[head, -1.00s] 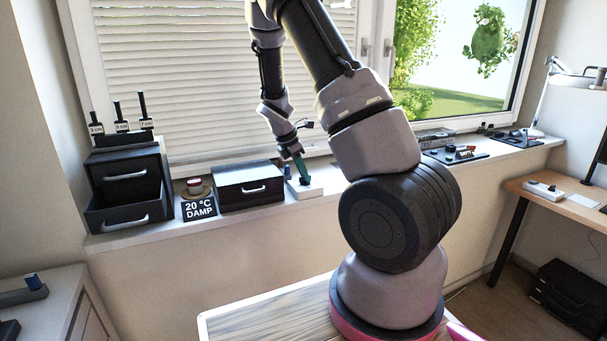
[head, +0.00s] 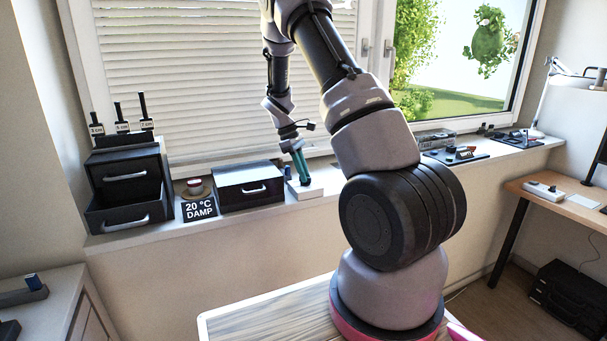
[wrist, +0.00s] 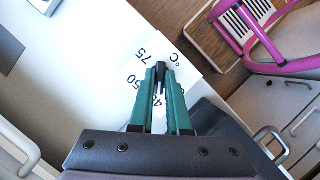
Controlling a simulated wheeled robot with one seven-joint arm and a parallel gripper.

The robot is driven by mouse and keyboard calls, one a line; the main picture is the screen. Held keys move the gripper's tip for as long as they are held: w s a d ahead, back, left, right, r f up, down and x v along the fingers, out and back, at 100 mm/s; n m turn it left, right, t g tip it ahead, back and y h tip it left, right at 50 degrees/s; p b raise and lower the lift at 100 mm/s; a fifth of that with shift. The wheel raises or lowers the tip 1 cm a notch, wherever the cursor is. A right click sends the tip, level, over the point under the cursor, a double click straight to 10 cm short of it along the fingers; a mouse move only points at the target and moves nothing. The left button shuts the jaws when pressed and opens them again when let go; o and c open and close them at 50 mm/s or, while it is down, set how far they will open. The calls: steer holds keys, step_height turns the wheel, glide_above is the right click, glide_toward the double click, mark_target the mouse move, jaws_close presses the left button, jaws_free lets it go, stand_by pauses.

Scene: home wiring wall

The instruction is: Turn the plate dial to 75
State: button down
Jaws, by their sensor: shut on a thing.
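The plate dial (wrist: 145,35) is a white plate with 75, 50, a partly covered number and °C printed on it. In the head view it is the white block (head: 313,190) on the windowsill. A thin black knob (wrist: 161,72) stands between my gripper's (wrist: 161,75) teal fingers, and they are shut on it. My gripper also shows in the head view (head: 304,180), reaching down to the white block. The fingers cover part of the scale, and I cannot tell which number the knob points to.
A black drawer box (head: 249,186) stands just left of the dial. Further left are a "20 °C DAMP" sign (head: 200,209) and a two-drawer unit (head: 126,175). The window is behind. A black tray (head: 455,156) lies on the sill to the right.

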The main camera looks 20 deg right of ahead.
steer(key=m+y, duration=0.1)
steer(key=m, duration=0.2)
steer(key=shift+w+d+m+g, duration=0.1)
steer(key=shift+d+m+g, duration=0.05)
steer(key=shift+m+g, duration=0.2)
steer(key=m+y, duration=0.1)
steer(key=m, duration=0.2)
steer(key=shift+d+m+y, duration=0.1)
steer(key=shift+m+y, duration=0.2)
steer(key=shift+m, duration=0.05)
steer(key=m+y, duration=0.1)
steer(key=m, duration=0.2)
steer(key=m+y, duration=0.1)
steer(key=m, duration=0.2)
steer(key=shift+d, duration=0.15)
steer(key=m+t+y, duration=0.1)
steer(key=m, duration=0.4)
steer(key=m+t+y, duration=0.1)
steer(key=m, duration=0.1)
steer(key=shift+s+d+m+t, duration=0.1)
steer(key=shift+s+m+t, duration=0.1)
steer(key=shift+m+t, duration=0.1)
steer(key=m+t, duration=0.1)
steer(key=m, duration=0.2)
steer(key=m+t, duration=0.1)
steer(key=m, duration=0.2)
steer(key=shift+s+y, duration=0.15)
steer(key=shift+y, duration=0.15)
steer(key=shift+m+t, duration=0.25)
steer(key=shift+m, duration=0.15)
